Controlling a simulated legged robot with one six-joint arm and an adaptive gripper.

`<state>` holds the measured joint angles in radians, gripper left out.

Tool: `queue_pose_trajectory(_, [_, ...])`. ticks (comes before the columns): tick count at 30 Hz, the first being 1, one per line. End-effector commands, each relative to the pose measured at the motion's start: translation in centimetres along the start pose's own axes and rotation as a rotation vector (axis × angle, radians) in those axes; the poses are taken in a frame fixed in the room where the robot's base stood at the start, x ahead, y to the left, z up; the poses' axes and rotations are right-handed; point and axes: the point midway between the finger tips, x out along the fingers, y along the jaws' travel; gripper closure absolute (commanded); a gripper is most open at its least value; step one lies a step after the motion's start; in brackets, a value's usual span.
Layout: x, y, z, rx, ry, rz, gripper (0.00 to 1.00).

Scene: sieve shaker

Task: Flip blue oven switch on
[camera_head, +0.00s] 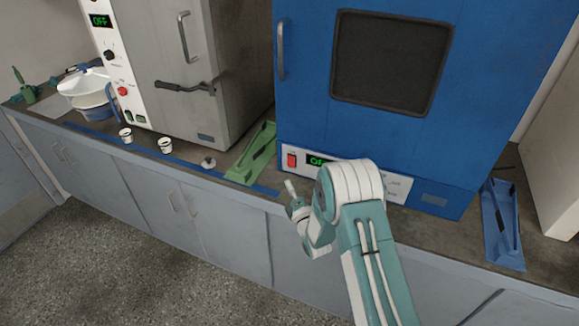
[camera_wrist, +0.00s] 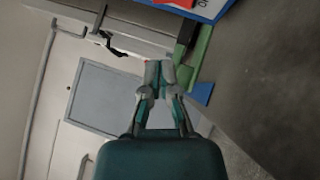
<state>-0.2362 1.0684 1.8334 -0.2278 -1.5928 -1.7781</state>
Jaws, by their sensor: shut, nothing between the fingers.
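The blue oven (camera_head: 300,105) stands on the counter with its door closed. Its white front panel carries a red switch (camera_head: 292,160) at the left end. Beside the switch is a green display (camera_head: 317,161) that appears to read OFF, partly hidden by my arm. My gripper (camera_head: 291,187) is shut and empty, just in front of and below the switch, apart from it. In the wrist view my gripper (camera_wrist: 159,70) shows its fingertips together. A red part (camera_wrist: 181,3) on a white panel, likely the switch, is cut off at the top edge there.
A white oven (camera_head: 158,65) with its own OFF display stands at the left. A green holder (camera_head: 252,155) lies between the ovens, and a blue holder (camera_head: 501,222) lies at right. Small white cups (camera_head: 165,146) and a bowl stand left. The counter's front edge is close below my gripper.

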Motion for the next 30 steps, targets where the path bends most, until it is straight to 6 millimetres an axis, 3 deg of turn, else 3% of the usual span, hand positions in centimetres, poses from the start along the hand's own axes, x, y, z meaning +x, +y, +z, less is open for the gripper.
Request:
queue_pose_trajectory(6, [4.1,0.1,0.1,0.0,-0.001,0.002,1.0])
queue_pose_trajectory(12, [6.0,0.0,2.3,-0.001,-0.002,0.0,1.0])
queue_pose_trajectory(30, [7.0,0.2,3.2,0.035,0.0,-0.035,1.0])
